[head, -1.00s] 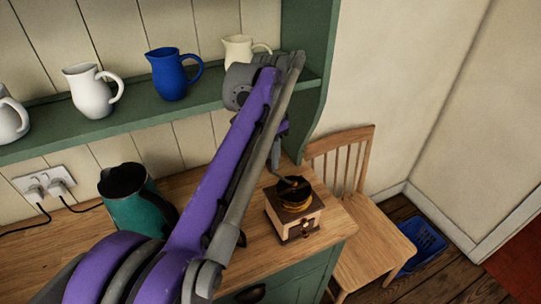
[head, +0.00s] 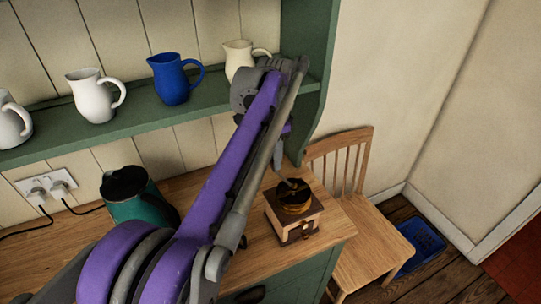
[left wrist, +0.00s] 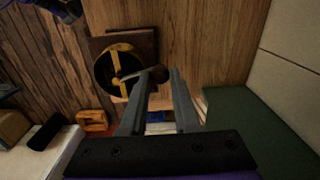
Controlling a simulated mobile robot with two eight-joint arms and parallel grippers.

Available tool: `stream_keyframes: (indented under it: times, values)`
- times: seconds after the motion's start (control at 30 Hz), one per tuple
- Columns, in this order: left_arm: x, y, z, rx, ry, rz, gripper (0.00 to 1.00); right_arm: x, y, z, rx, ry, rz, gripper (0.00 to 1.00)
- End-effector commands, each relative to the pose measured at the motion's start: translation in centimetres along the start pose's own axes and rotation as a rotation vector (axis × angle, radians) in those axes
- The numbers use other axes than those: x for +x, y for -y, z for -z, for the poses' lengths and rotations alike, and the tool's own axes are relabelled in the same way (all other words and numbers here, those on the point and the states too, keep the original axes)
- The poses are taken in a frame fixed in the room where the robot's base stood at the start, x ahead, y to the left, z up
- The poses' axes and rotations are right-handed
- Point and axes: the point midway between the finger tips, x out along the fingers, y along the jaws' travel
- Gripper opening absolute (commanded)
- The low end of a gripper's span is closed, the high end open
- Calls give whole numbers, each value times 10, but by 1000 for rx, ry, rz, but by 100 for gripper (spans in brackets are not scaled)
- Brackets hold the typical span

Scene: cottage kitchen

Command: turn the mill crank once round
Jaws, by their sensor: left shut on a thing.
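The mill (head: 287,226) stands upright on the wooden counter near its right end, with a pale body, dark base and dark and brass top. In the left wrist view I look down on its round brass-and-black top (left wrist: 106,72). The crank (left wrist: 130,75) runs from the centre of the top to a dark knob (left wrist: 158,73). My left gripper (left wrist: 160,76) is shut on this knob, one fingertip on each side. In the head view my left gripper (head: 279,163) is partly hidden by its own purple arm, above the back left of the mill. My right gripper is not in view.
A green jug (head: 140,202) stands on the counter left of my arm. A shelf (head: 130,121) above holds several jugs, including a blue one (head: 172,80). A wooden chair (head: 366,240) stands right of the counter, and a blue basket (head: 421,243) lies on the floor.

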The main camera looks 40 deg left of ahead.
Motion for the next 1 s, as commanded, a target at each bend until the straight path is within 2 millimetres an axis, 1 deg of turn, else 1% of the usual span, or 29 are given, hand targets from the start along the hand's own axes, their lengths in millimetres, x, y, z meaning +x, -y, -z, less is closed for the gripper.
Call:
stream_keyframes:
  times: [0.03,0.2,0.5,0.53,0.6,0.7,1.0]
  values:
    - [-3,1,6,53,-2,0,0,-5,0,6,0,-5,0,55]
    - [-2,2,14,173,-1,0,0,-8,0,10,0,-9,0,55]
    - [0,2,14,186,-1,0,0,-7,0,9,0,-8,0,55]
    - [0,2,14,186,-1,0,31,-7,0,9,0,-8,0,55]
    - [0,2,14,186,-1,0,44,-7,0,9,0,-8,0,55]
    - [0,2,14,185,0,0,60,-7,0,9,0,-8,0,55]
    - [-2,2,14,185,0,0,60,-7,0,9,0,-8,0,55]
